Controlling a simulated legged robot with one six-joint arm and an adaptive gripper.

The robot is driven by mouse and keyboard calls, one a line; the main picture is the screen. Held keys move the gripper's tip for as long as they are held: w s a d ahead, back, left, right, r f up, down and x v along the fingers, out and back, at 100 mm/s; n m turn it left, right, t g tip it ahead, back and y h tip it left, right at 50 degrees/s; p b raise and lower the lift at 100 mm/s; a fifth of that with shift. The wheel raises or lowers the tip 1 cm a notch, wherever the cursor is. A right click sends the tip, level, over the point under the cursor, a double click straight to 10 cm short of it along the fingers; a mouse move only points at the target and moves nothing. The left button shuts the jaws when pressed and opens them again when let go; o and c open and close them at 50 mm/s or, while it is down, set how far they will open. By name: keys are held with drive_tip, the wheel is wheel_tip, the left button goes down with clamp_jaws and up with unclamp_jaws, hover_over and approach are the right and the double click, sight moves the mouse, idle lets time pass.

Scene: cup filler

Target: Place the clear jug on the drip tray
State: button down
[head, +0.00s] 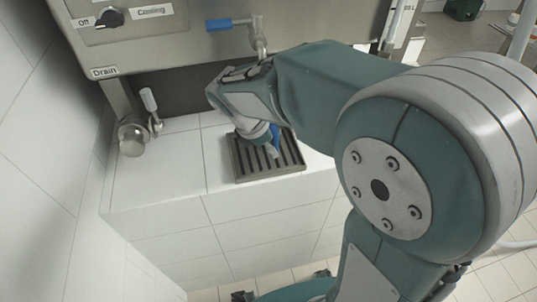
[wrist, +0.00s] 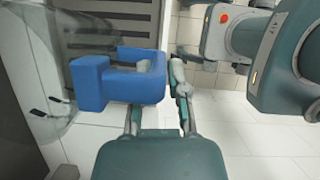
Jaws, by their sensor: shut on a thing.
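The drip tray (head: 242,165) is a dark slatted rectangle on the white tiled ledge under the metal machine; its slats also show at the top left of the wrist view (wrist: 105,42). My gripper (head: 270,142) is over the tray, pointing down, and is shut on the blue handle (wrist: 92,84) of the clear jug. The jug's see-through body (wrist: 35,75) fills the left of the wrist view, beside the handle. In the head view the jug is mostly hidden by my arm, with a bit of blue showing. I cannot tell whether its base touches the tray.
A blue-handled tap (head: 228,24) hangs from the machine close above my arm. A drain valve with a pale lever (head: 149,100) stands left of the tray. The ledge between valve and tray is bare tile (head: 180,165). A tiled wall bounds the left.

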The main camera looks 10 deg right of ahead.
drive_tip(key=f, duration=0.3)
drive_tip(key=shift+w+a+f, duration=0.15)
drive_tip(key=shift+a+f, duration=0.05)
drive_tip(key=shift+a, duration=0.35)
drive_tip(key=c, duration=0.6)
unclamp_jaws()
drive_tip(key=shift+d+f, duration=0.1)
drive_tip(key=shift+d, duration=0.15)
drive_tip(key=shift+c, duration=0.2)
drive_tip(key=w+v, duration=0.1)
drive_tip(key=v, duration=1.1)
drive_tip(key=s+d+m+t+y, duration=0.2)
drive_tip(key=s+d+m, duration=0.2)
drive_tip(key=s+m, duration=0.3)
drive_tip(key=s+d+m+t+y, duration=0.2)
drive_tip(key=s+m, duration=0.6)
drive_tip(key=m, duration=0.4)
drive_tip(key=shift+s+d+r+m+t+y, duration=0.25)
drive_tip(key=shift+d+r+t, duration=0.25)
drive_tip(key=shift+d, duration=0.8)
